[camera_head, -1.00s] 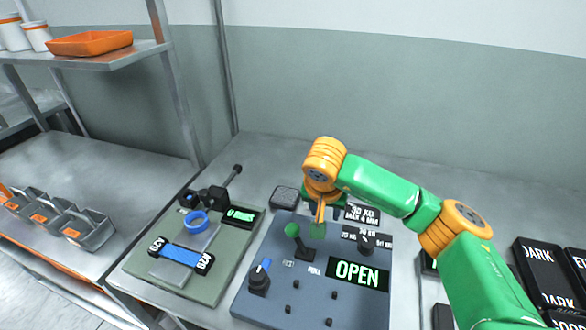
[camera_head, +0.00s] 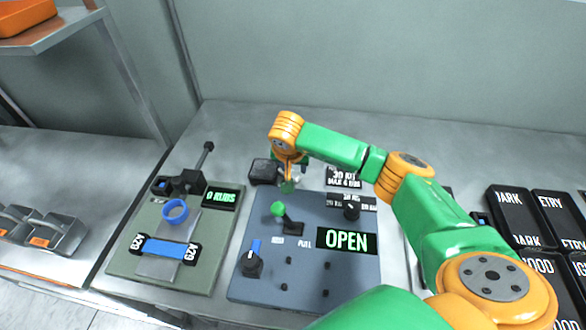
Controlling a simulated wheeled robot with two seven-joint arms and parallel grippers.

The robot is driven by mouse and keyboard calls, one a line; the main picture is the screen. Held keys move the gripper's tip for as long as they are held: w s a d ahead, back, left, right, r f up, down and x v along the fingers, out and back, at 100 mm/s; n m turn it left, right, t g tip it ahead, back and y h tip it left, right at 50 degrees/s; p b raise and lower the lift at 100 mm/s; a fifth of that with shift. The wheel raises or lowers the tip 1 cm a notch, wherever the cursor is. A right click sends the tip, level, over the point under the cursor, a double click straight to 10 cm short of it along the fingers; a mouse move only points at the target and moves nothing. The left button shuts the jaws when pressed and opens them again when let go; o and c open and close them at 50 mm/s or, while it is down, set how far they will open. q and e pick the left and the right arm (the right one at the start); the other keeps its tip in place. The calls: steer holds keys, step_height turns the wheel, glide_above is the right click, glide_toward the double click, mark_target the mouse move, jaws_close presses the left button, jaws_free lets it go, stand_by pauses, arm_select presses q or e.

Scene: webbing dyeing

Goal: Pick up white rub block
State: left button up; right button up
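I cannot make out a white rub block in the head view. My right gripper (camera_head: 289,182) points down over the back edge of the blue-grey panel (camera_head: 300,270). Its fingers are small and partly hidden by the orange wrist, so I cannot tell whether they are open or hold anything. A small dark tray (camera_head: 263,172) lies just left of the gripper, behind the panel; its inside shows no clear white block. My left gripper is not in view.
The panel carries a green-knobbed lever (camera_head: 278,208), a blue-marked knob (camera_head: 252,262) and an "OPEN" display (camera_head: 346,238). Left of it, a green board (camera_head: 133,262) holds a blue webbing strip (camera_head: 165,249), a blue ring (camera_head: 175,211) and a "0 RUBS" display (camera_head: 221,197). Labelled black trays (camera_head: 513,212) stand right.

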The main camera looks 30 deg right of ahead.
steer(key=shift+s+a+f, duration=0.25)
steer(key=shift+s+f, duration=0.05)
steer(key=shift+f, duration=0.25)
jaws_close()
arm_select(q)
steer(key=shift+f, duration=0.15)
arm_select(e)
steer(key=shift+w, duration=0.1)
steer(key=shift+w+r+b, duration=0.2)
steer(key=shift+r+b, duration=0.05)
steer(key=shift+b, duration=0.15)
steer(key=shift+w+a+r+b, duration=0.3)
steer(key=shift+w+r+b, duration=0.1)
steer(key=shift+r, duration=0.25)
steer(key=shift+w+a+r+b, duration=0.25)
steer(key=shift+w+r, duration=0.1)
steer(key=shift+r, duration=0.25)
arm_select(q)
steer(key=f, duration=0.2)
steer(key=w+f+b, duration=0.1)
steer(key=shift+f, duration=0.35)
arm_select(e)
steer(key=s+a+r, duration=0.5)
steer(key=a+r, duration=0.4)
steer(key=a, duration=0.2)
steer(key=shift+s+a+r, duration=0.25)
steer(key=shift+a+r, duration=0.05)
steer(key=shift+a, duration=0.1)
